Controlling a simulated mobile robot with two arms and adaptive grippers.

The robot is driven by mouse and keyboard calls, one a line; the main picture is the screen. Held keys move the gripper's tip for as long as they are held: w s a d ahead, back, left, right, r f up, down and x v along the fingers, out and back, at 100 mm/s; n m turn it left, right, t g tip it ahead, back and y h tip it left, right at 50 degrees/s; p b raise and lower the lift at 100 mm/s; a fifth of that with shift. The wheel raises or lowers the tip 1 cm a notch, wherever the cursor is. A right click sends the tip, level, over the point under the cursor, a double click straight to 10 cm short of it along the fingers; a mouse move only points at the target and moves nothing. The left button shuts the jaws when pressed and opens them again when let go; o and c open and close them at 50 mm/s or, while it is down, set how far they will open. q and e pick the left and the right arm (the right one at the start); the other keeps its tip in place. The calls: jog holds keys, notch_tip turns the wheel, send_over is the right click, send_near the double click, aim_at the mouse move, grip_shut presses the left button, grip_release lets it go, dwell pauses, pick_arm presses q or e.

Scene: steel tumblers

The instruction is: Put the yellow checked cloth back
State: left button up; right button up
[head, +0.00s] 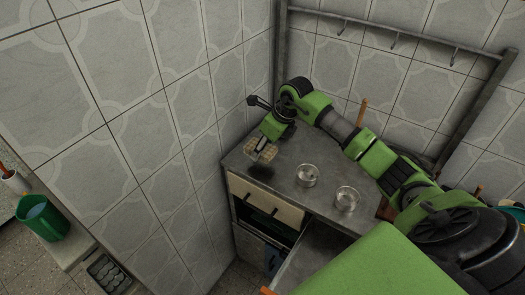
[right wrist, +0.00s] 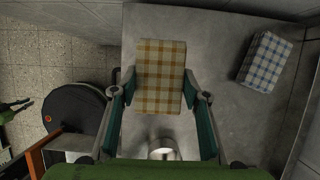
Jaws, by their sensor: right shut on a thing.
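The yellow checked cloth (right wrist: 160,62), a folded block, lies between the two fingers of my right gripper (right wrist: 160,88) in the right wrist view. The gripper is shut on it. In the head view my right arm reaches in from the right, and the cloth (head: 264,154) is at the gripper (head: 262,146), over the back left part of the grey worktop (head: 285,152). My left gripper is in neither view.
A blue checked cloth (right wrist: 264,62) lies to the right in the wrist view. Two tumblers (head: 308,175) (head: 347,198) stand on the worktop, right of the gripper. The cabinet has a cream drawer front (head: 262,200) below. A tiled wall closes the left side.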

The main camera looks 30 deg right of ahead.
aim_at(263, 154)
jog(key=shift+w+d+f, duration=0.3)
jog(key=shift+w+f, duration=0.2)
jog(key=shift+f, duration=0.2)
notch_tip(263, 154, down, 2)
jog(key=shift+f+p, duration=0.1)
jog(key=shift+p, duration=0.9)
jog(key=shift+f, duration=0.3)
jog(key=shift+f, duration=0.1)
jog(key=shift+f, duration=0.15)
jog(key=o, duration=1)
